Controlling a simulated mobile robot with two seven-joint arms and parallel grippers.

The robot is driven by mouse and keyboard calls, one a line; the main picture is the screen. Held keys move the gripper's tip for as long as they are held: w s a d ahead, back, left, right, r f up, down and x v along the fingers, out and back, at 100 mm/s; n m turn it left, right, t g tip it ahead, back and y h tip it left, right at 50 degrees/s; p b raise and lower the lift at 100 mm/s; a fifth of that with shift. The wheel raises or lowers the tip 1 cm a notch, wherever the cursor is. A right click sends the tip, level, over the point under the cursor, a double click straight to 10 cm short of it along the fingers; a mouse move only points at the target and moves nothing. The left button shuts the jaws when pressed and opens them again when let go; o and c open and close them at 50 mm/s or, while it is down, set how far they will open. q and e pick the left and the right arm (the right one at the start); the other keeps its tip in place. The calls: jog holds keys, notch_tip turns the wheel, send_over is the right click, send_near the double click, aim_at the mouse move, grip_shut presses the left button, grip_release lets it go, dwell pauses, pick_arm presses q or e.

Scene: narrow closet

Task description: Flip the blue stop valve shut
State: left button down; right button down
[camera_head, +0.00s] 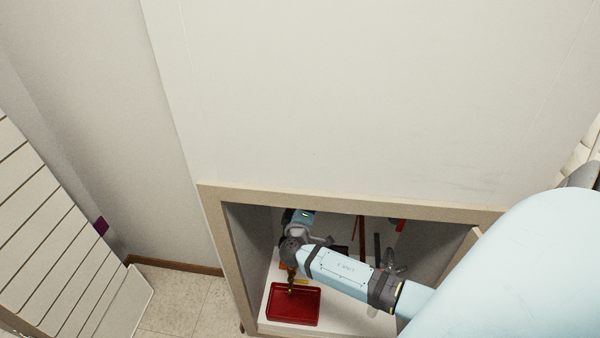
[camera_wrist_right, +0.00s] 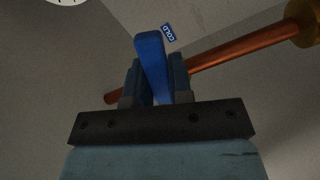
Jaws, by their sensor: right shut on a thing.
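The blue valve lever (camera_wrist_right: 150,52) stands upright between the two fingers of my right gripper (camera_wrist_right: 157,80) in the right wrist view. The gripper is shut on the lever, whose top sticks out above the fingertips. A copper pipe (camera_wrist_right: 245,53) runs at a slant behind it, up to a brass-coloured fitting (camera_wrist_right: 307,22) at the right edge. A small blue COLD tag (camera_wrist_right: 168,32) is beside the lever's top. In the head view my right arm reaches into the open cabinet, and the fingers and lever cannot be made out. My left gripper is not in view.
The cabinet frame (camera_head: 350,198) surrounds the arm closely. A red tray (camera_head: 293,304) lies on the cabinet floor below my wrist, with a brass-coloured item (camera_head: 291,280) by it. Thin upright pipes (camera_head: 361,238) stand further in. A slatted panel (camera_head: 45,235) is at the left.

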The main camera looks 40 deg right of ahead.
jog(key=shift+r+n, duration=0.35)
jog(key=shift+n, duration=0.15)
jog(key=shift+s+d+r+n+p, duration=0.1)
jog(key=shift+r+n+p, duration=0.3)
jog(key=shift+n+p, duration=0.45)
jog(key=shift+r+n, duration=0.15)
jog(key=shift+n, duration=0.5)
pick_arm(q)
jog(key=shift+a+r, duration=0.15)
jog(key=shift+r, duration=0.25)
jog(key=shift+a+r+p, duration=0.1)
jog(key=shift+p, duration=0.2)
pick_arm(e)
jog(key=c, duration=1)
grip_release()
